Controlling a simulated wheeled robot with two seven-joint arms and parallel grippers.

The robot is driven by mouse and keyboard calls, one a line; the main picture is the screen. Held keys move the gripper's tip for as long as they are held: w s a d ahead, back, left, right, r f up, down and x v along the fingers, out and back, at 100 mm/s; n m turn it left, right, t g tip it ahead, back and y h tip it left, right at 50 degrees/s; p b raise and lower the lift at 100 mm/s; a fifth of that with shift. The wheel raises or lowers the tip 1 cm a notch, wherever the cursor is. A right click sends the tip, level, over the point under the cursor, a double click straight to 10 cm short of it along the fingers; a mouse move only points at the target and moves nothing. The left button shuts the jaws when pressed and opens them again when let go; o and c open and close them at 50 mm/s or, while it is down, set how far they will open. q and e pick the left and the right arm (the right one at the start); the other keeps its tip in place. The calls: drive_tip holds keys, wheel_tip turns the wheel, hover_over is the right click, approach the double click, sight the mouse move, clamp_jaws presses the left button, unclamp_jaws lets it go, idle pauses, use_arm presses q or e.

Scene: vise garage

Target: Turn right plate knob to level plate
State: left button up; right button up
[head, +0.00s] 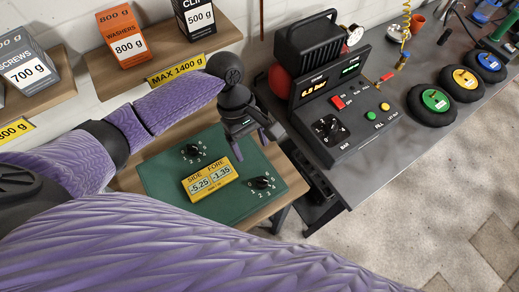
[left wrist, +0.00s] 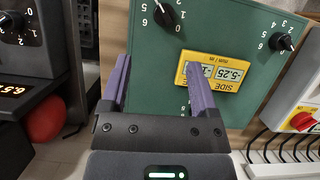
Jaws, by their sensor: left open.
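A green plate (head: 164,178) lies on a wooden board and carries two black knobs and a yellow display (head: 210,179) reading SIDE -5.25 and FORE -1.35. The right plate knob (head: 262,183) sits at the plate's near right; it also shows at the top of the left wrist view (left wrist: 166,15). The left plate knob (head: 193,150) is farther back and shows at right in the left wrist view (left wrist: 282,42). My left gripper (head: 244,146) is open and empty over the plate's far right part; one finger covers part of the display in the left wrist view (left wrist: 160,75). My right gripper is out of view.
A black pump console (head: 340,110) with a dial stands close on the right, a red ball (head: 280,80) behind it. Shelves with weight boxes (head: 125,38) hang at the back left. Tyre-like rings (head: 433,103) lie on the grey bench. My purple arm fills the front.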

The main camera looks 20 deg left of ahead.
sight(260, 177)
use_arm(q)
drive_tip(key=x, duration=0.2)
drive_tip(key=b+x, duration=0.1)
drive_tip(key=x, duration=0.1)
drive_tip(key=s+x, duration=0.1)
drive_tip(key=x, duration=0.1)
drive_tip(key=shift+d+f+b, duration=0.1)
drive_tip(key=shift+d+b, duration=0.05)
drive_tip(key=shift+b, duration=0.25)
drive_tip(key=x, duration=0.2)
drive_tip(key=shift+f+b, duration=0.35)
drive_tip(key=shift+s+d+f, duration=0.1)
drive_tip(key=shift+d+f, duration=0.1)
drive_tip(key=shift+f, duration=0.1)
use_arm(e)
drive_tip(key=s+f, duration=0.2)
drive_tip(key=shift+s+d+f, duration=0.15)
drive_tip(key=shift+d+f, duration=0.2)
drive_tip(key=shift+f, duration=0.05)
use_arm(q)
clamp_jaws()
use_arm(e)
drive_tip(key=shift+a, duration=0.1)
